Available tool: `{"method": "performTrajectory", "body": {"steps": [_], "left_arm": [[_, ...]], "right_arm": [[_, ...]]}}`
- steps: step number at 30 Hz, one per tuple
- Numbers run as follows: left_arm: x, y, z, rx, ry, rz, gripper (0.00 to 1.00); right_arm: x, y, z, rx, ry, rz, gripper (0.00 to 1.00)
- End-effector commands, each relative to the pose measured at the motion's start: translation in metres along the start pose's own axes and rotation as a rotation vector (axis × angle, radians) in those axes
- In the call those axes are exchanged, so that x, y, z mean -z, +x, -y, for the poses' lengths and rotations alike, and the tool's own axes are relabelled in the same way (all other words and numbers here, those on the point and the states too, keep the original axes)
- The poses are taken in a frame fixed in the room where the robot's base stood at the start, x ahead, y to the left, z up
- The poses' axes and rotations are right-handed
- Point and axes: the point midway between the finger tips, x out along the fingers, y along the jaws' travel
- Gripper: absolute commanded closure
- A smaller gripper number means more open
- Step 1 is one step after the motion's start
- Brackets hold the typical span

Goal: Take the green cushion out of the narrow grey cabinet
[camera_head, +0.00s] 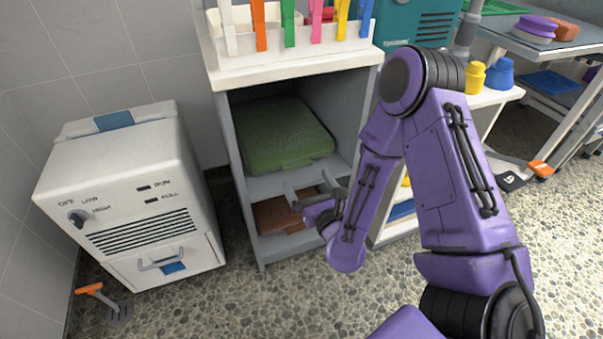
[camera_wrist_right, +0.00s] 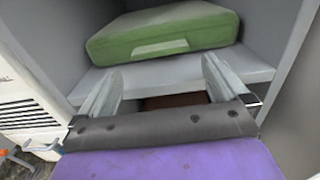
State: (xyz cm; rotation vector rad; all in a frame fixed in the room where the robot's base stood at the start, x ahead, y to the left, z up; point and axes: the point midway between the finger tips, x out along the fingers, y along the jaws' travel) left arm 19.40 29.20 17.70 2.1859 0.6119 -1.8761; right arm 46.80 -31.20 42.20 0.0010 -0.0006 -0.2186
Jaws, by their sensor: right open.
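The green cushion (camera_head: 284,134) lies flat on the upper shelf inside the narrow grey cabinet (camera_head: 240,165). In the right wrist view the cushion (camera_wrist_right: 165,28) shows its front edge with a lighter green tab, beyond and above my fingers. My right gripper (camera_head: 305,190) is open and empty at the cabinet's front, about level with the shelf edge and below the cushion. In the right wrist view its two fingers (camera_wrist_right: 158,88) stand apart at the shelf's front edge, not on the cushion. My left gripper is not in view.
A brown item (camera_head: 278,214) lies in the compartment below the shelf. A white machine (camera_head: 135,195) stands left of the cabinet. A white rack with coloured clips (camera_head: 290,40) sits on the cabinet top. Open pebbled floor (camera_head: 225,290) lies in front.

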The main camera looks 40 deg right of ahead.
Motion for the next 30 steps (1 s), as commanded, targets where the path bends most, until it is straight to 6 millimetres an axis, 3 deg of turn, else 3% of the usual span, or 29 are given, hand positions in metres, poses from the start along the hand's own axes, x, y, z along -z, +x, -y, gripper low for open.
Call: {"method": "performTrajectory", "body": {"steps": [3, 9, 20, 21, 26, 30], "left_arm": [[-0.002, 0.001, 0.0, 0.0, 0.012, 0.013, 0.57], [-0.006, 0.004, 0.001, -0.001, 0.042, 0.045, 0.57], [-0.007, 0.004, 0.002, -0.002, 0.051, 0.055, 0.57], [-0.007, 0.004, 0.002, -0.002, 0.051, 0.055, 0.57], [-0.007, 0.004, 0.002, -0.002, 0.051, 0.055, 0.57], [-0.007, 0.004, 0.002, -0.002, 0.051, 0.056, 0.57]], "right_arm": [[0.0, 0.023, 0.0, 0.002, 0.0, 0.003, 0.0], [0.0, 0.048, 0.0, 0.0, -0.001, 0.002, 0.0], [-0.001, 0.055, 0.0, 0.0, 0.0, -0.001, 0.0], [-0.001, 0.055, 0.0, 0.0, -0.001, -0.001, 0.03], [-0.001, 0.055, 0.0, 0.0, -0.001, -0.001, 0.54], [0.0, 0.054, -0.001, -0.001, -0.001, -0.001, 0.54]]}}
